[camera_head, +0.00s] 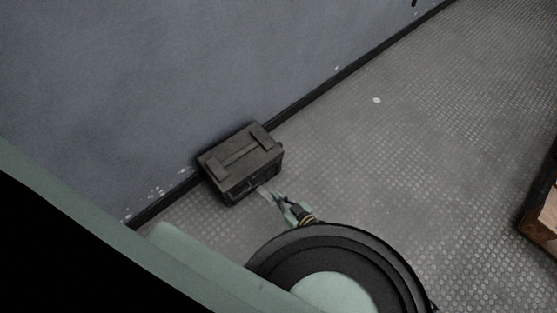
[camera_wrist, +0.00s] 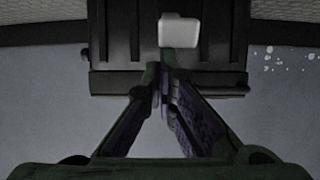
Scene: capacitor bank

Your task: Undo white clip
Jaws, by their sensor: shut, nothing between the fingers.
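A dark box (camera_head: 241,162) with raised strips on its lid sits on the floor against the wall. It also fills the upper middle of the wrist view (camera_wrist: 120,50). The white clip (camera_wrist: 180,30) is a pale rounded block on the box side in the wrist view. My gripper (camera_wrist: 165,68) is shut and empty, its fingertips together just below the clip in that picture. I cannot tell whether they touch the clip. In the head view my gripper (camera_head: 276,197) is small, at the near side of the box, and the clip is hard to make out there.
A blue-grey wall (camera_head: 130,85) with a dark skirting stands close behind the box. The textured metal floor (camera_head: 420,130) is clear to the right. A brown wooden edge (camera_head: 541,215) shows at the far right.

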